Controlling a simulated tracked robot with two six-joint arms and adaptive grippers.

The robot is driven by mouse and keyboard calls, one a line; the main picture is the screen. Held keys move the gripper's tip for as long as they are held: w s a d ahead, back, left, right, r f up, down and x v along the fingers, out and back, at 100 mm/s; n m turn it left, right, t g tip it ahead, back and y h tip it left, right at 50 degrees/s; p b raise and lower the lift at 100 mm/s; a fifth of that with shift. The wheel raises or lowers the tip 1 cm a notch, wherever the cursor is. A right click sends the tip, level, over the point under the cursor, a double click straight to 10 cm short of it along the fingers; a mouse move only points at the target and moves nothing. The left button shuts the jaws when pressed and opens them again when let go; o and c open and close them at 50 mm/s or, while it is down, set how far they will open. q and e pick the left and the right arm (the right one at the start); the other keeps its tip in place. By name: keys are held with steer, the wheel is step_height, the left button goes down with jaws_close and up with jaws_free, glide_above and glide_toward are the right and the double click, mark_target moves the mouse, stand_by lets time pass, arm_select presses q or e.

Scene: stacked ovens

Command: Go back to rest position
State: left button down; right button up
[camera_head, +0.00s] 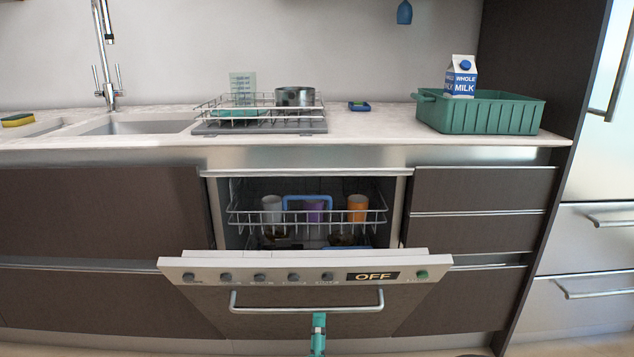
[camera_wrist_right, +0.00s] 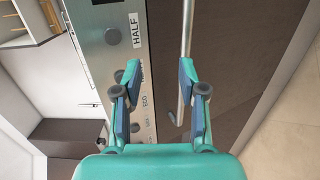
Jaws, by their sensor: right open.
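My right gripper (camera_head: 318,328) is teal and sits low in the head view, at the dishwasher door's handle bar (camera_head: 250,309). Nothing is held. The dishwasher door (camera_head: 300,268) is partly open and tilted outward, with its panel reading OFF. My left gripper is in neither view.
Inside the dishwasher a rack (camera_head: 240,217) holds several cups. Closed drawers (camera_head: 480,190) flank the dishwasher on the right.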

steer(key=w+d+f+m+g+h, duration=0.1)
steer(key=w+d+f+g+h, duration=0.1)
steer(key=d+f, duration=0.7)
steer(key=s+d+f+m+g+y, duration=0.1)
steer(key=s+d+f+m+g, duration=0.15)
steer(key=f, duration=0.25)
steer(key=s+d+f+m+g, duration=0.1)
steer(key=s+d+f+g, duration=0.1)
steer(key=s+d+f, duration=0.3)
steer(key=s+d+f+m+g+y, duration=0.1)
steer(key=d+f+m+g, duration=0.15)
steer(key=f, duration=0.35)
steer(key=s+a+f+m+g+y, duration=0.2)
steer(key=s+f+m+g, duration=0.15)
steer(key=s, duration=0.35)
steer(key=s+a+f+m+g+y, duration=0.1)
steer(key=s+a+f+m+g, duration=0.2)
steer(key=s, duration=0.4)
steer(key=s+a+f+m+g+y, duration=0.2)
steer(key=s+m, duration=0.3)
steer(key=s, duration=0.2)
step_height(320, 180, up, 37)
steer(key=p, duration=3.7)
step_height(320, 180, down, 45)
steer(key=w+b, duration=0.1)
steer(key=b, duration=4.4)
steer(key=shift+w+a+m, duration=0.25)
steer(key=shift+w+m, duration=0.1)
